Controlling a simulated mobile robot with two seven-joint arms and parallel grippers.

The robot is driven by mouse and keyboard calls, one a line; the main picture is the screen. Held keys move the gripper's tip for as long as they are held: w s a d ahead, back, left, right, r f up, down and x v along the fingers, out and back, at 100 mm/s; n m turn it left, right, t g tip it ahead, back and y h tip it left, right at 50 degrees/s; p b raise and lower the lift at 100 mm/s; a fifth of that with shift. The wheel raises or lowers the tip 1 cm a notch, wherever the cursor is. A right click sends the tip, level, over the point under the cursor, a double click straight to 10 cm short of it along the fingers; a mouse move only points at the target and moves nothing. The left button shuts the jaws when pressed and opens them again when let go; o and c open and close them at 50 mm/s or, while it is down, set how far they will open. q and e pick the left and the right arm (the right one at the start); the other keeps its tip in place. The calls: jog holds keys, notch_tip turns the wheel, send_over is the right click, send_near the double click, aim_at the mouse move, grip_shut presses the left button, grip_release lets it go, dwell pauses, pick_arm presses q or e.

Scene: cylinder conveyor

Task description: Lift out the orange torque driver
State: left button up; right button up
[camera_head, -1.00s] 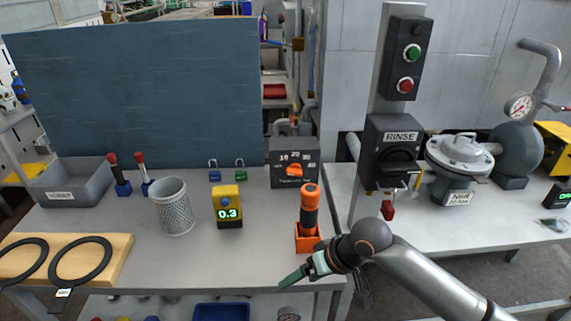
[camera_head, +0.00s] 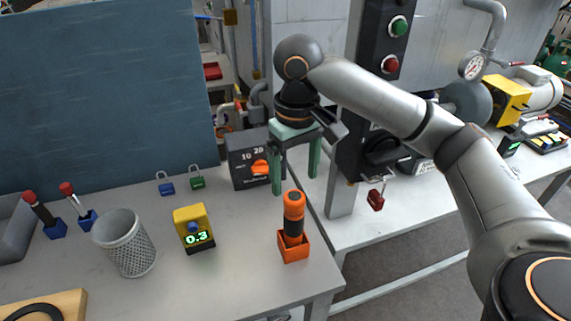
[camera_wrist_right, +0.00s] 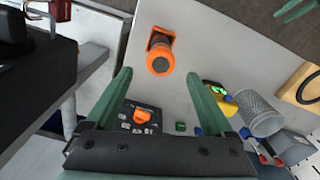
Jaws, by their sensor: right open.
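The orange torque driver (camera_head: 293,212) stands upright in a small orange holder (camera_head: 294,249) near the right front edge of the bench. It has an orange cap and a black grip. My right gripper (camera_head: 296,185) is open and empty, pointing down with its green fingers apart, above and behind the driver. In the right wrist view the driver (camera_wrist_right: 160,57) shows end-on, beyond the fingertips of the gripper (camera_wrist_right: 158,82), and touches neither finger.
A dial box (camera_head: 249,165) stands behind the driver, close to the right fingers. A yellow meter (camera_head: 193,226) reading 0.3 and a mesh cup (camera_head: 125,244) stand to the left. A red padlock (camera_head: 376,199) hangs at the right. Bench top between meter and holder is clear.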

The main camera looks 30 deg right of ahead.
aim_at(294, 214)
notch_tip(294, 214, down, 11)
jog(key=shift+s+f+b, duration=0.1)
jog(key=shift+f+b, duration=0.1)
jog(key=shift+b, duration=0.25)
jog(key=shift+c, duration=0.3)
grip_shut()
dwell(0.4)
dwell(0.9)
